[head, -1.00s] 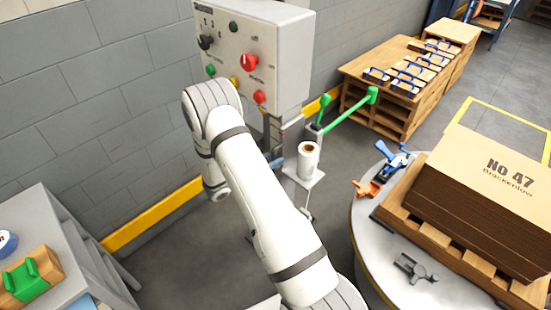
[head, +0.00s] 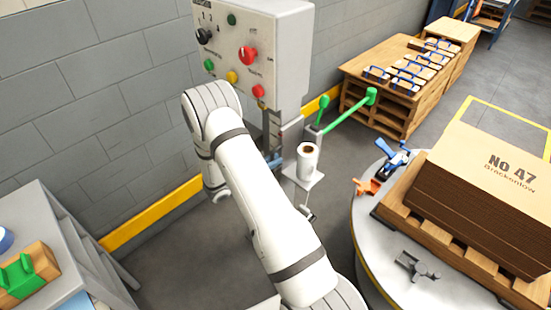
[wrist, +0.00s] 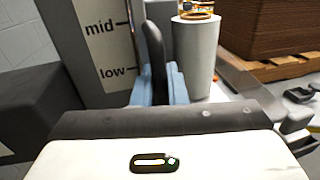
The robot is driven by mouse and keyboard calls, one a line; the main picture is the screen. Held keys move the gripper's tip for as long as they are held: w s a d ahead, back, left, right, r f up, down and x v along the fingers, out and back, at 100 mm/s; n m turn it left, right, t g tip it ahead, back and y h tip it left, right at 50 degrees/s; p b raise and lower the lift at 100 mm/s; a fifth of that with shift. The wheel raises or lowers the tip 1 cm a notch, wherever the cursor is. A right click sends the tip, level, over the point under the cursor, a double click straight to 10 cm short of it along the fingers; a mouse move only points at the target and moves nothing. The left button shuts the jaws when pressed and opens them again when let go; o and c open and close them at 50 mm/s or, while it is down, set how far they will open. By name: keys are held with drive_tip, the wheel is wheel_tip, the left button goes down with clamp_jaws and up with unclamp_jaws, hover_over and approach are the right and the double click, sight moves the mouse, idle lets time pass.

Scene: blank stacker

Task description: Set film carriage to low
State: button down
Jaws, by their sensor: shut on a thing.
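The film carriage holds a white film roll (head: 308,163) upright on a small shelf (head: 303,181) beside the grey mast. The roll also shows at the upper middle of the wrist view (wrist: 194,58). The mast's scale plate (wrist: 100,42) bears the marks "mid" and "low". My gripper (wrist: 160,88) has light blue fingers, shut on a dark upright handle (wrist: 154,50) between the plate and the roll. In the wrist view the fingers appear just right of the "low" mark. In the head view my arm hides most of the gripper and the handle.
A control panel (head: 265,45) with coloured knobs stands above the mast. Green bars (head: 345,112) extend beside the roll. At right, a round turntable (head: 372,250) bears a loaded pallet (head: 410,228). A grey bench (head: 75,255) stands at lower left.

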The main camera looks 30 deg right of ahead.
sight(281, 174)
drive_tip(key=f+b, duration=0.1)
drive_tip(key=f, duration=0.2)
drive_tip(key=f+b, duration=0.2)
drive_tip(key=f, duration=0.1)
drive_tip(key=f+b, duration=0.2)
drive_tip(key=f, duration=0.1)
drive_tip(key=shift+w+a+f, duration=0.15)
drive_tip(key=shift+w, duration=0.15)
drive_tip(key=c, duration=1.5)
unclamp_jaws()
drive_tip(key=shift+c, duration=0.2)
drive_tip(key=shift+s, duration=0.1)
drive_tip(key=s+a, duration=0.1)
drive_tip(key=a, duration=0.6)
drive_tip(key=shift+a, duration=0.3)
